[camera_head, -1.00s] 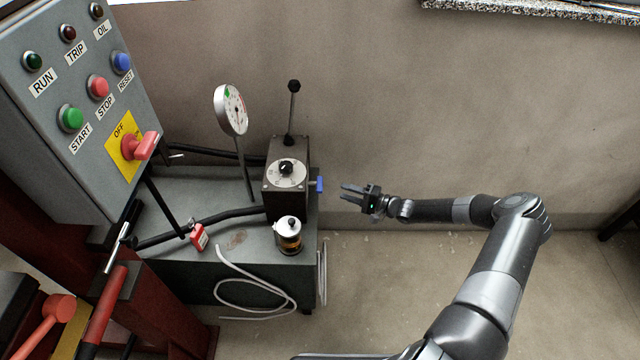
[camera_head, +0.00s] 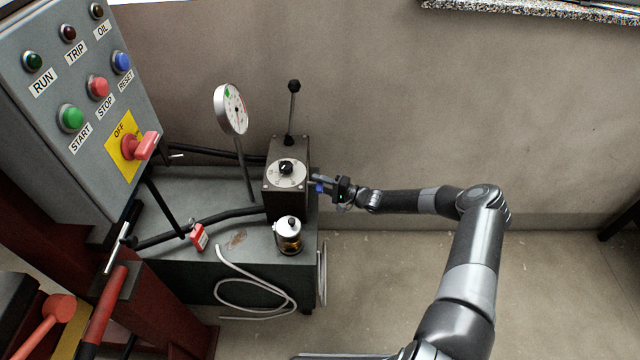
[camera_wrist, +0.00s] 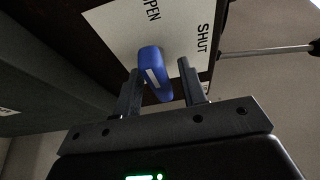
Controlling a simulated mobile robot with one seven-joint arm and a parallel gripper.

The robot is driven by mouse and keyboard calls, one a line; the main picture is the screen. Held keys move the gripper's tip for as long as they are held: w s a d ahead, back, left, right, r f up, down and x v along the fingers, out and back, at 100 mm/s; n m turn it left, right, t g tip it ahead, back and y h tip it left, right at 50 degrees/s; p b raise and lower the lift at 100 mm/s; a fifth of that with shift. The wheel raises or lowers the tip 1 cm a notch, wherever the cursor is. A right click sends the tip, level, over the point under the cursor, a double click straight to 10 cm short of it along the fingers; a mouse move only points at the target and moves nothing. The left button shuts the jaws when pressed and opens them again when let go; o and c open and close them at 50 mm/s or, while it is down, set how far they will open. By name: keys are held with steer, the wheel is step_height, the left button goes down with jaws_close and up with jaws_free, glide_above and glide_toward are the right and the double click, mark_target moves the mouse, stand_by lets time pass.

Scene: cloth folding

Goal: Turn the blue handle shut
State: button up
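The blue handle (camera_wrist: 153,72) shows large in the wrist view, in front of a white plate (camera_wrist: 120,30) marked OPEN and SHUT. It lies on the OPEN side of the SHUT label. In the head view the handle (camera_head: 322,187) is on the right side of the dark valve block (camera_head: 285,205), partly hidden by my gripper. My gripper (camera_wrist: 158,80) has its two fingers apart, one on each side of the handle. The left finger is close to it; a gap shows at the right finger. I cannot tell whether either finger touches.
A grey cabinet (camera_head: 45,150) with buttons and a red switch stands at the left. A round gauge (camera_head: 236,110), a black-knobbed lever (camera_head: 293,100) and a glass jar (camera_head: 289,238) are near the block. The floor (camera_head: 380,310) at the right is clear.

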steer(key=shift+c, duration=0.4)
jaws_close()
steer(key=shift+m, duration=0.3)
steer(key=m+g+h, duration=0.1)
steer(key=m, duration=0.2)
steer(key=shift+m+h, duration=0.3)
steer(key=shift+m, duration=0.1)
steer(key=m+g, duration=0.2)
steer(key=m, duration=0.1)
steer(key=shift+h, duration=0.4)
steer(key=m+g, duration=0.1)
steer(key=m, duration=0.2)
steer(key=shift+g+h, duration=0.3)
steer(key=shift+g, duration=0.1)
steer(key=shift+m+g, duration=1)
steer(key=shift+m, duration=0.5)
